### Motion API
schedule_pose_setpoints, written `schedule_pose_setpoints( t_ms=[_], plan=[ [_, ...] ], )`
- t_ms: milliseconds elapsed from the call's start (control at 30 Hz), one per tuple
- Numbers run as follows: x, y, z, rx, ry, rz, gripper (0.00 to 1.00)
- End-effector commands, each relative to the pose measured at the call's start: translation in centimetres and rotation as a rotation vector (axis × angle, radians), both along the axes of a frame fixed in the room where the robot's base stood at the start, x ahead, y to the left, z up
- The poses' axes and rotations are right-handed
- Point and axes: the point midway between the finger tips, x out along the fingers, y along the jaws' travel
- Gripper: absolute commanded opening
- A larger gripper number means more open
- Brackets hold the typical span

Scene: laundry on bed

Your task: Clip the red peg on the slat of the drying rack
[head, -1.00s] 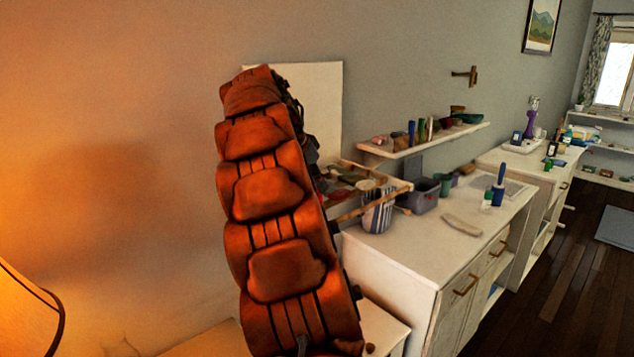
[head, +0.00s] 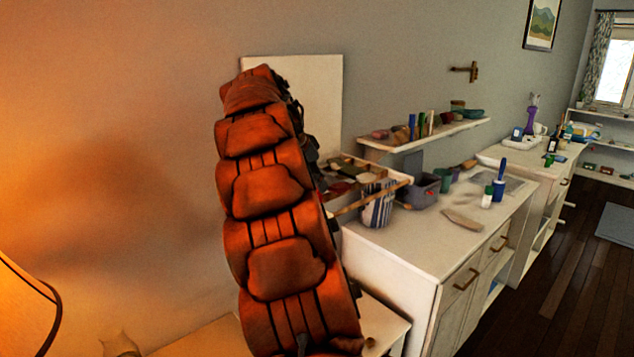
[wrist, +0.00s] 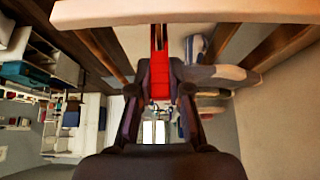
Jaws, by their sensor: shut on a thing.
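In the wrist view my gripper (wrist: 160,72) is shut on the red peg (wrist: 160,86), which sits between the two dark fingers. The peg's narrow far end points up the picture, to the lower edge of a pale slat (wrist: 160,11) of the drying rack. The slat crosses the top of that view. I cannot tell whether the peg's end grips the slat or only lies behind it. In the head view, wooden bars (head: 399,187), apparently of the rack, show beside a striped pot. My gripper and the peg cannot be made out there.
Brown bars (wrist: 274,56) run at both sides of the wrist view. In the head view, the striped pot (head: 377,209), a grey bin (head: 424,191) and bottles stand on a white cabinet (head: 400,248). A wall shelf (head: 425,139) hangs above. A lit lamp (head: 20,310) is at left.

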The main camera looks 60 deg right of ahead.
Motion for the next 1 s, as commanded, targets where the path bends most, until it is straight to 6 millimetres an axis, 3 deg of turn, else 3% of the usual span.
schedule_pose_setpoints(
  t_ms=[600, 633, 900, 1000],
  plan=[
    [0.01, 0.0, -0.74, 0.0, 0.0, 0.0, 0.0],
    [0.01, 0.0, -0.74, 0.0, 0.0, 0.0, 0.18],
    [0.01, 0.01, -0.73, 0.0, 0.0, 0.0, 0.47],
    [0.01, 0.01, -0.73, 0.0, 0.0, 0.0, 0.47]
  ],
)
